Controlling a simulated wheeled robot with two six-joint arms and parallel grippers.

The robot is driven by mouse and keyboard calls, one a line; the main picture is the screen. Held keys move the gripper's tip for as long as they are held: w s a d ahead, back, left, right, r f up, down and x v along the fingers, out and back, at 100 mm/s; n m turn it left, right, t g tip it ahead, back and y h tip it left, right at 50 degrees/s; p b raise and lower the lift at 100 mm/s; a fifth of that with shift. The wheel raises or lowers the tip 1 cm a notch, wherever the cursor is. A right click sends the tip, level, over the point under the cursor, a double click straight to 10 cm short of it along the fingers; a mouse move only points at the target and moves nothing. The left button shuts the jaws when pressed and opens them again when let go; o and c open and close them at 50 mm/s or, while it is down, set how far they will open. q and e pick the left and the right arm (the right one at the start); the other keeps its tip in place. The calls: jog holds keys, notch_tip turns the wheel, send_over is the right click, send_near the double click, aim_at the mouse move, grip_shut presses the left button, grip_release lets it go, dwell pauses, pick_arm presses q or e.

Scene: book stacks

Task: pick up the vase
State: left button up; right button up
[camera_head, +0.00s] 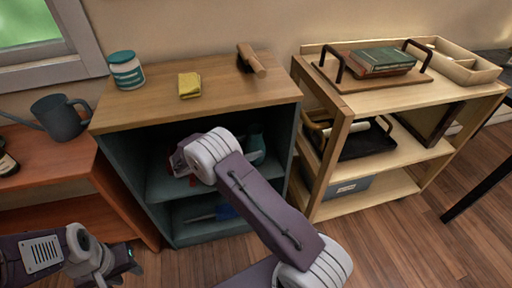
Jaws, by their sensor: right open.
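A teal, rounded object with a narrower top, which looks like the vase (256,146), stands on the upper shelf inside the dark teal cabinet (124,172). My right arm partly hides it. My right gripper (178,162) is at the cabinet's opening, left of the vase and apart from it. It is open, and its fingers are small and partly hidden by its own wrist. My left gripper (128,268) is low at the left, in front of the orange-brown shelf and far from the vase. Its jaw opening is unclear.
The cabinet's wooden top holds a jar (126,70), a yellow cloth (189,85) and a brush-like wooden tool (251,61). A blue item (226,211) lies on the lower shelf. A loaded wooden cart (338,150) stands at right; a watering can (60,117) stands at left.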

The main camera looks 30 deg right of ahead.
aim_at(262, 141)
jog(key=shift+w+d+f+b, duration=0.1)
jog(key=shift+d+f+b, duration=0.25)
jog(key=shift+d, duration=0.5)
jog(key=b+x, duration=0.1)
jog(key=x, duration=0.1)
jog(key=b+x, duration=0.2)
jog(key=x, duration=0.1)
jog(key=shift+w+r, duration=0.15)
jog(key=shift+w, duration=0.1)
jog(key=shift+d+r, duration=0.1)
jog(key=shift+r, duration=0.1)
grip_shut()
